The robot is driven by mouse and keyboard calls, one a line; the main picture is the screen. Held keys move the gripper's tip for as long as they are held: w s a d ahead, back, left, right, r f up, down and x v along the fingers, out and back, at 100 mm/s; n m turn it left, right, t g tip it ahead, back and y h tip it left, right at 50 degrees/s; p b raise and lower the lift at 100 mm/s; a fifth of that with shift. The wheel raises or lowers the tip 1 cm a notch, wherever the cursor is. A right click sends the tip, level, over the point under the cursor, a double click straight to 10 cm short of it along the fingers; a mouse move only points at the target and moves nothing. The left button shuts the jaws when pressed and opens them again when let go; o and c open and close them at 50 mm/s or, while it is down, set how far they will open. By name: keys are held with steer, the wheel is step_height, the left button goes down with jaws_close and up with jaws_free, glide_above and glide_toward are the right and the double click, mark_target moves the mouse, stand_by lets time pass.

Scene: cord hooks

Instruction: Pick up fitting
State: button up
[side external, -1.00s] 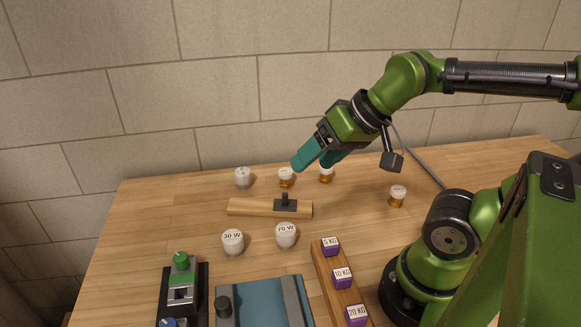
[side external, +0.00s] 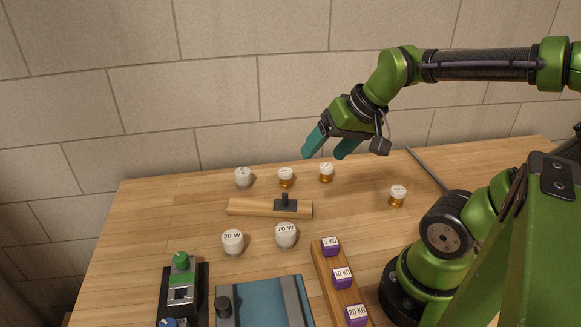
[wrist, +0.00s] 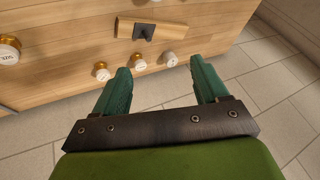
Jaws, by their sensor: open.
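Which piece is the fitting cannot be told for certain; the likely ones are small amber-based pieces with white labelled tops. One (side external: 326,173) stands near the back edge of the table, below my gripper (side external: 326,153). Another (side external: 286,177) stands to its left, and a third (side external: 397,196) stands apart at the right. In the wrist view the first (wrist: 102,72) shows just left of the left finger, the second (wrist: 139,62) between the fingers, and the third (wrist: 9,48) at the left edge. My gripper (wrist: 160,68) is open and empty, above the table.
A pale bulb (side external: 243,177) stands at the back left. A wooden bar with a black clip (side external: 240,207) lies in front. Bulbs marked 30 W (side external: 233,241) and 70 W (side external: 286,235), purple weights (side external: 342,277), a blue tray (side external: 260,300) and a green-knobbed device (side external: 181,280) are nearer.

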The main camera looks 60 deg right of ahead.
steer(key=s+d+f+g+h, duration=0.1)
steer(key=s+d+f+g, duration=0.15)
steer(key=d, duration=1.15)
steer(key=n+g, duration=0.3)
glide_above(397, 188)
step_height(397, 188, down, 3)
steer(key=n, duration=0.3)
steer(key=shift+g, duration=0.35)
steer(key=f, duration=1)
steer(key=shift+d+f, duration=0.25)
steer(key=shift+a+f, duration=0.2)
steer(key=shift+f, duration=1.2)
steer(key=shift+a+f, duration=0.15)
steer(key=shift+f, duration=1.2)
